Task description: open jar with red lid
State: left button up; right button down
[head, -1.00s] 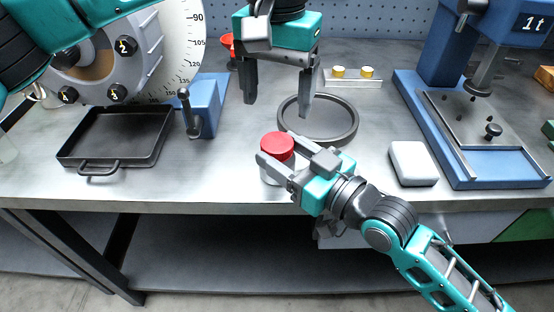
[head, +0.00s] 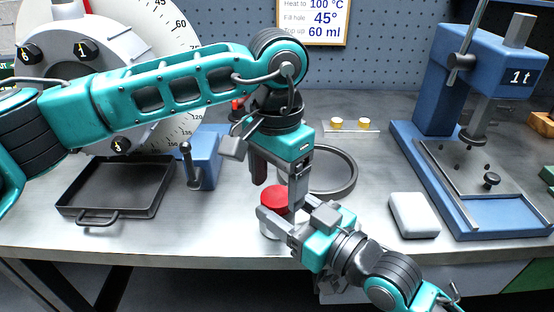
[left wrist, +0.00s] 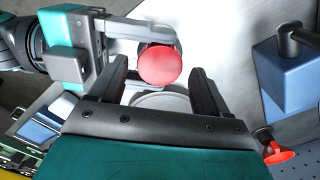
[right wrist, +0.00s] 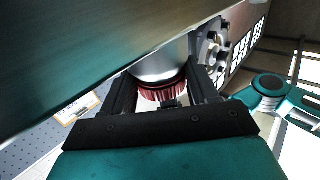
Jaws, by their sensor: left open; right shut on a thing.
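The jar (head: 268,228) stands near the front edge of the bench with its red lid (head: 274,200) on top. My right gripper (head: 278,221) is shut on the jar from the right, one finger on each side. In the right wrist view the ribbed lid (right wrist: 163,92) shows between the fingers. My left gripper (head: 278,190) points down just above and behind the lid, open. In the left wrist view the round lid (left wrist: 159,64) lies ahead of the left fingertips (left wrist: 158,75), which are apart from it.
A grey ring (head: 345,172) lies behind the jar. A black tray (head: 150,190) and a blue block with a lever (head: 205,165) stand to the left. A white block (head: 413,215) and a blue press (head: 480,225) stand to the right.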

pick_arm(q)
jog(key=shift+f, duration=0.75)
jog(key=shift+c, duration=0.4)
jog(key=c, duration=1)
jog(key=shift+n, duration=1.7)
jog(key=o, duration=1.2)
jog(key=shift+c, duration=0.2)
jog(key=shift+r, duration=0.1)
